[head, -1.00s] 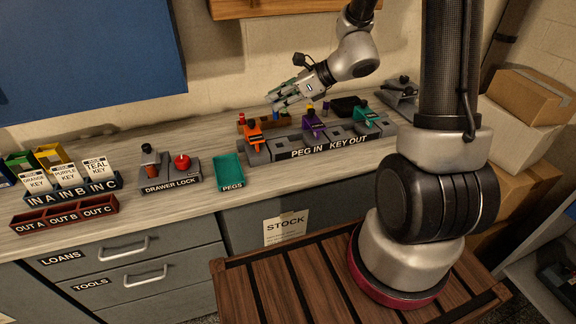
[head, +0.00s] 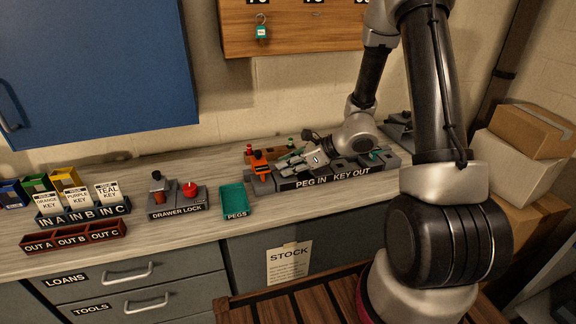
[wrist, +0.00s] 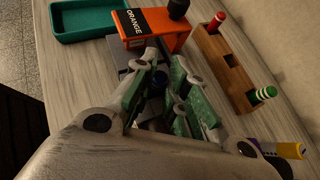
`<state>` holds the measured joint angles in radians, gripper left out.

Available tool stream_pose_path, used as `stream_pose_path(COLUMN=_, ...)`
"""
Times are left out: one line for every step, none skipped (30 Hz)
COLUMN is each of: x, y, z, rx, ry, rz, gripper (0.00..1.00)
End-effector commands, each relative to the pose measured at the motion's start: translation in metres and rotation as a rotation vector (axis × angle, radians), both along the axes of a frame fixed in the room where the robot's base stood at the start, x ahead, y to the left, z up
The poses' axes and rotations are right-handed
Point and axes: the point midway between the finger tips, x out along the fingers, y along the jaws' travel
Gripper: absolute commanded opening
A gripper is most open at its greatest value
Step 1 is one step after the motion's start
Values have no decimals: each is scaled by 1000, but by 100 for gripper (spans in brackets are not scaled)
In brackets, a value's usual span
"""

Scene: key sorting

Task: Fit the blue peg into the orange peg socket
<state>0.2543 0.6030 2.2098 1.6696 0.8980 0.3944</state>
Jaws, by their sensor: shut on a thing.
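The orange station (head: 260,164), with a black knob on top, stands at the left end of the grey PEG IN / KEY OUT base (head: 318,181). It shows in the wrist view as an orange block (wrist: 160,40) labelled ORANGE. My gripper (wrist: 158,82) is low over the base, beside the orange station. Its green-padded fingers are shut on the blue peg (wrist: 157,69), of which only a small dark blue part shows. The fingers hide the peg's lower end and the socket opening, so I cannot tell whether the peg is in it.
A wooden peg rack (wrist: 225,68) stands to the right in the wrist view, with a red peg (wrist: 217,21), a green-striped peg (wrist: 264,94) and an empty middle hole. A purple-and-yellow piece (wrist: 282,149) is near my gripper. The teal PEGS tray (head: 233,200) is empty.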

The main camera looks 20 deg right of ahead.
Motion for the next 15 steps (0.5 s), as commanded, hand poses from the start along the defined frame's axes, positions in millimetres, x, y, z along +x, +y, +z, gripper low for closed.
stream_pose_path(x=0, y=0, z=0, rx=0, ry=0, rz=0, gripper=3)
stream_pose_path(x=0, y=0, z=0, rx=0, ry=0, rz=0, gripper=3)
stream_pose_path(x=0, y=0, z=0, rx=0, ry=0, rz=0, gripper=3)
stream_pose_path(x=0, y=0, z=-1, rx=1, ry=1, rz=0, gripper=3)
stream_pose_path(x=0, y=0, z=-2, rx=1, ry=1, rz=0, gripper=3)
stream_pose_path(x=0, y=0, z=-3, rx=1, ry=1, rz=-1, gripper=3)
stream_pose_path(x=0, y=0, z=-3, rx=0, ry=1, rz=-1, gripper=20)
stream_pose_path(x=0, y=0, z=-2, rx=0, ry=1, rz=-1, gripper=26)
stream_pose_path(x=0, y=0, z=-2, rx=0, ry=1, rz=-1, gripper=33)
stream_pose_path(x=0, y=0, z=-2, rx=0, ry=1, rz=-1, gripper=36)
stream_pose_path(x=0, y=0, z=-2, rx=0, ry=1, rz=-1, gripper=36)
stream_pose_path(x=0, y=0, z=-2, rx=0, ry=1, rz=-1, gripper=36)
stream_pose_path(x=0, y=0, z=-2, rx=0, ry=1, rz=-1, gripper=36)
stream_pose_path(x=0, y=0, z=-2, rx=0, ry=1, rz=-1, gripper=36)
stream_pose_path(x=0, y=0, z=-2, rx=0, ry=1, rz=-1, gripper=36)
